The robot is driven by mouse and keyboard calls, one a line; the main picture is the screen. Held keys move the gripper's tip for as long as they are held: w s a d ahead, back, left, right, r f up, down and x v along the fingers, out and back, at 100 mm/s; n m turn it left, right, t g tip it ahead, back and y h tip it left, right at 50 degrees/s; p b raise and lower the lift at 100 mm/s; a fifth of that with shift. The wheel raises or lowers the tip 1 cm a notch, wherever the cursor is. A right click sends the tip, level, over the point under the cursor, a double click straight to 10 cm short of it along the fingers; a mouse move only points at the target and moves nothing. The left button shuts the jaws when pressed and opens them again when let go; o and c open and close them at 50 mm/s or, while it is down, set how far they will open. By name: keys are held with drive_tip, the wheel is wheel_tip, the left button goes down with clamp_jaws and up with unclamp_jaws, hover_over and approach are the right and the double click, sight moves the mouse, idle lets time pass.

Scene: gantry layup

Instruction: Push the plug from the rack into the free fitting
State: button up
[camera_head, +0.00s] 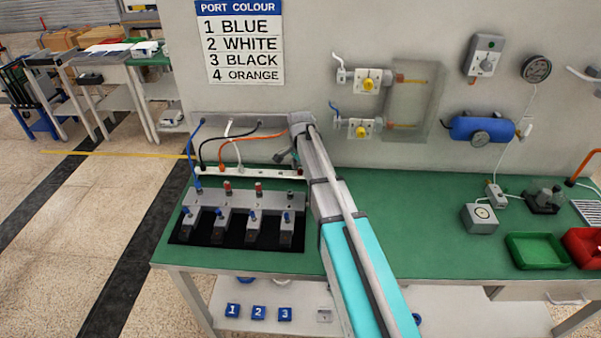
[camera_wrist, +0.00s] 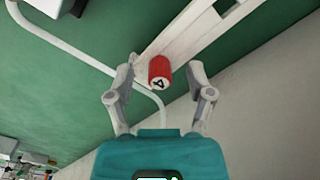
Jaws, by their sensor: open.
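A red plug (camera_wrist: 160,72) marked 4 sits at a white rack bar (camera_wrist: 190,35) in the wrist view. My gripper (camera_wrist: 161,78) is open, with one finger on each side of the plug; I cannot tell whether they touch it. In the head view my gripper (camera_head: 290,155) is small and partly hidden by my arm, over the right end of the white rack (camera_head: 262,174). In front of the rack is a grey manifold (camera_head: 242,201). It has a blue hose at its left port and red plugs (camera_head: 227,186) at two middle ports. Its right port (camera_head: 290,193) shows no red plug.
Blue, white, black and orange hoses (camera_head: 236,139) hang from the wall to the rack and manifold. A port colour sign (camera_head: 241,45) is above. Gauges and a blue tank (camera_head: 482,129) are on the wall at right. The green bench middle (camera_head: 400,220) is clear.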

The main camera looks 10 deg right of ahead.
drive_tip(key=c, duration=0.8)
drive_tip(key=shift+c, duration=0.2)
drive_tip(key=shift+r, duration=0.2)
wheel_tip(320, 180, up, 2)
drive_tip(key=shift+r+p, duration=0.1)
drive_tip(key=shift+p, duration=1.15)
drive_tip(key=s+r+p, duration=1)
drive_tip(key=s, duration=0.4)
drive_tip(key=shift+r, duration=0.2)
